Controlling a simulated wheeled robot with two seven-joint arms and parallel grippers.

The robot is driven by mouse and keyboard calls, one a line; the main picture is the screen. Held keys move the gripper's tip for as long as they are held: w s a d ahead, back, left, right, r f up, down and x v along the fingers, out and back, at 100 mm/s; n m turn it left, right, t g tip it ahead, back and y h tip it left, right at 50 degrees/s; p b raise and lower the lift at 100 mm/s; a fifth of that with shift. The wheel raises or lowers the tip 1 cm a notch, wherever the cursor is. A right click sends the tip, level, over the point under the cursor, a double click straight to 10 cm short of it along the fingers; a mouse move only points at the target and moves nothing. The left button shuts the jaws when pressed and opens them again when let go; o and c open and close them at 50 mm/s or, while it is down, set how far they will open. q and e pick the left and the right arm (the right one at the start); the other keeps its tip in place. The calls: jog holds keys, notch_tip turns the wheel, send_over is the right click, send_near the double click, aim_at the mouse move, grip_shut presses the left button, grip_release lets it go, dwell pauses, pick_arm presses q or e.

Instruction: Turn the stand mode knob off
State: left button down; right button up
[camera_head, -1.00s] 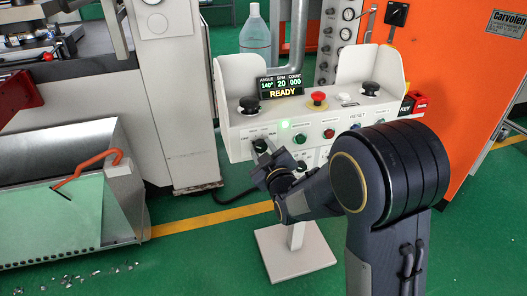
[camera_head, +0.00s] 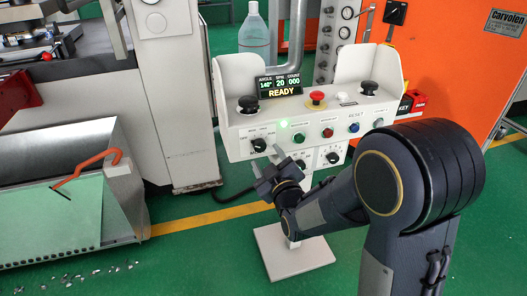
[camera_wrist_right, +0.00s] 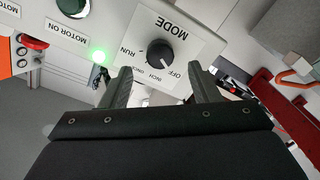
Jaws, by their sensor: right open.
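The mode knob (camera_head: 259,145) is a black rotary knob on the front left of the white control stand (camera_head: 240,139). In the right wrist view the knob (camera_wrist_right: 160,52) sits on a white plate marked MODE, with RUN, OFF and smaller inch labels around it. My right gripper (camera_head: 265,160) is just below and in front of the knob, open and empty. In the right wrist view its two fingers (camera_wrist_right: 160,76) stand apart, either side of the knob's line and short of it. My left gripper is not in view.
The stand also bears a red emergency button (camera_head: 317,97), black palm buttons, a lit green lamp (camera_head: 284,124) and a READY display (camera_head: 280,86). Side guards rise at both ends. A grey machine stands left, an orange cabinet (camera_head: 460,60) right.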

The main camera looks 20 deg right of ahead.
jog(key=shift+s, duration=1.7)
jog(key=shift+d, duration=0.1)
jog(key=s+d+f+m+g+y, duration=0.15)
jog(key=s+m+g, duration=0.4)
jog(key=s, duration=0.75)
jog(key=s+d+f+m+g+y, duration=0.15)
jog(key=s+m+g, duration=0.35)
jog(key=s, duration=0.9)
notch_tip(320, 180, up, 25)
jog(key=n+g+p, duration=0.1)
jog(key=p, duration=2.3)
jog(key=shift+s+d+f+g+p, duration=0.15)
jog(key=shift+s+f+g+p, duration=0.05)
jog(key=shift+g+p, duration=0.15)
jog(key=shift+n, duration=0.25)
